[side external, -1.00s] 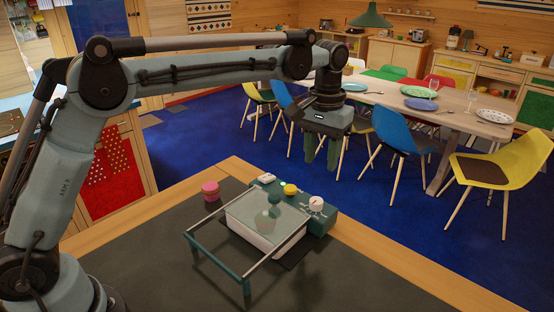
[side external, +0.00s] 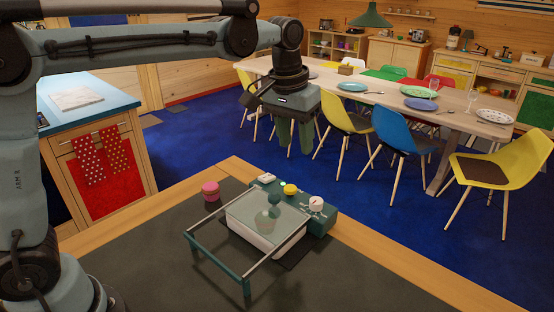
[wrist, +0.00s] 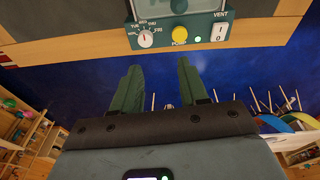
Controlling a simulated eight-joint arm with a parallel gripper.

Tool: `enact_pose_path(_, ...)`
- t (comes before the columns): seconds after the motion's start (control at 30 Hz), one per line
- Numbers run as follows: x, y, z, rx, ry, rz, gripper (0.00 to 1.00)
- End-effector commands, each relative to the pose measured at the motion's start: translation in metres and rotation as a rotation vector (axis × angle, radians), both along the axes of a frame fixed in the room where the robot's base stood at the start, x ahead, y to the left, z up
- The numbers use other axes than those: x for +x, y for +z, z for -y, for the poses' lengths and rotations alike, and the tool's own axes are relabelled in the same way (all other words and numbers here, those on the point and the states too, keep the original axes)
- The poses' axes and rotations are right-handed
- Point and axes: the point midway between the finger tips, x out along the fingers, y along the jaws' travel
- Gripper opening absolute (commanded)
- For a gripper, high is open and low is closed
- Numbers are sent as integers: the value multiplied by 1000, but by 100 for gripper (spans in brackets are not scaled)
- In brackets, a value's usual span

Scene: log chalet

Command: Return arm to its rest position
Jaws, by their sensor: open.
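My gripper (side external: 295,147) hangs in the air above and behind the table's far edge in the side external view, fingers pointing down. In the wrist view my gripper (wrist: 158,82) shows two green fingers spread apart with nothing between them, over the blue floor. A green device with a glass-topped box (side external: 265,222) stands on the table, apart from my gripper. Its control panel (wrist: 180,33) shows at the top of the wrist view, with a dial, a yellow push button and a vent switch.
A pink round object (side external: 210,191) sits left of the device on the dark table top (side external: 150,250). Beyond the blue floor stand a long dining table (side external: 450,115) and several chairs. A blue-topped cabinet (side external: 110,97) stands at left.

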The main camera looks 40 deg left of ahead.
Motion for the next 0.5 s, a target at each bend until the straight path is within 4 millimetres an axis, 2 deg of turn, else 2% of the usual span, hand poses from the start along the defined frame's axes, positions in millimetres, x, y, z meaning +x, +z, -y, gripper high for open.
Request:
enact_pose_path(0.03, -11, 2, -7, -2, -3, 26, 44)
enact_pose_path(0.23, -50, 2, -29, -2, -23, 140, 44)
enact_pose_path(0.5, -106, -19, -54, 15, -48, 292, 44)
